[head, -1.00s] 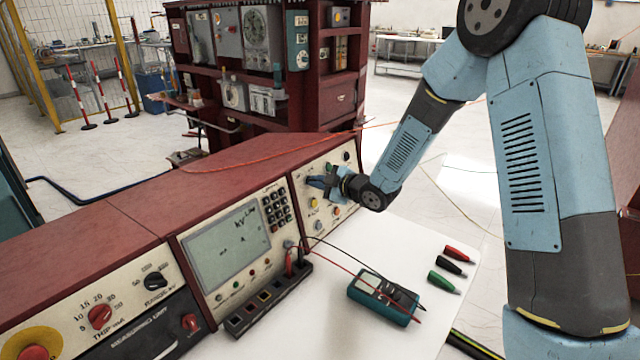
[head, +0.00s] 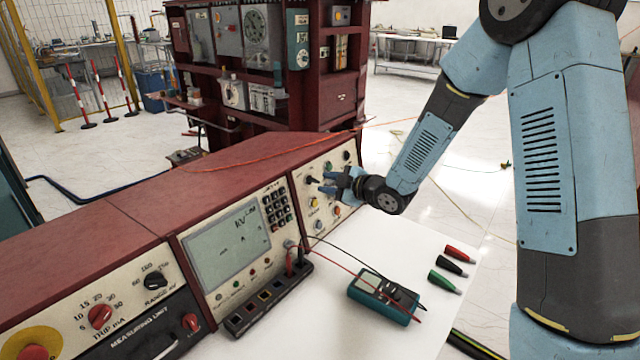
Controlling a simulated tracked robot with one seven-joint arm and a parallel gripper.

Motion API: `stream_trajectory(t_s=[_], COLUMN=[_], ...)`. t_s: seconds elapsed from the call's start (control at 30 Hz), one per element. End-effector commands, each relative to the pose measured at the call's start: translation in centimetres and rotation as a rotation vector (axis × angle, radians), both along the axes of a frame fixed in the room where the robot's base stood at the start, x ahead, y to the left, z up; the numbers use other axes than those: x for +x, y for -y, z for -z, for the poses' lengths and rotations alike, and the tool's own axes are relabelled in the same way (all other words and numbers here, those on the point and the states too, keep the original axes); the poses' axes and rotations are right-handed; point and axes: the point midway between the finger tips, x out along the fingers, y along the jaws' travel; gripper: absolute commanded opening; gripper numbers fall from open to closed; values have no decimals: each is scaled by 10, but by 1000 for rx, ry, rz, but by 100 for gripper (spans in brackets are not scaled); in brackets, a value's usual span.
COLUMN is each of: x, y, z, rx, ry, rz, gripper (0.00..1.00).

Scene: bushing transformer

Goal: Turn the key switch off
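The right-hand control panel (head: 303,205) of the red console carries several small knobs and buttons. A small dark knob (head: 311,180) on its upper left looks like the key switch, but it is too small to read its position. My gripper (head: 325,182) is just to the right of this knob, its fingers pointing left toward the panel.
The console's measuring unit has a screen (head: 228,245) and red and black dials at left. A teal multimeter (head: 384,297) with leads and several coloured clips (head: 449,266) lie on the white table (head: 340,325). A dark red rack (head: 330,100) stands behind.

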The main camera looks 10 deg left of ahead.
Motion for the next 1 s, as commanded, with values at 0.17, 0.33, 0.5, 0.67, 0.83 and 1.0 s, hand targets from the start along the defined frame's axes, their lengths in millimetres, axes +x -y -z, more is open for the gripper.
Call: stream_trajectory(t_s=[0.17,0.33,0.5,0.67,0.83,1.0], x=[-20,-36,-46,-50,-51,-50], y=[30,54,68,74,74,75], z=[-10,-18,-23,-25,-25,-26], rx=[-1,-1,0,0,-1,-3], ry=[1,1,2,0,0,0], rz=[1,1,-1,-3,-4,1], gripper=[33,33,33,33,33,33])
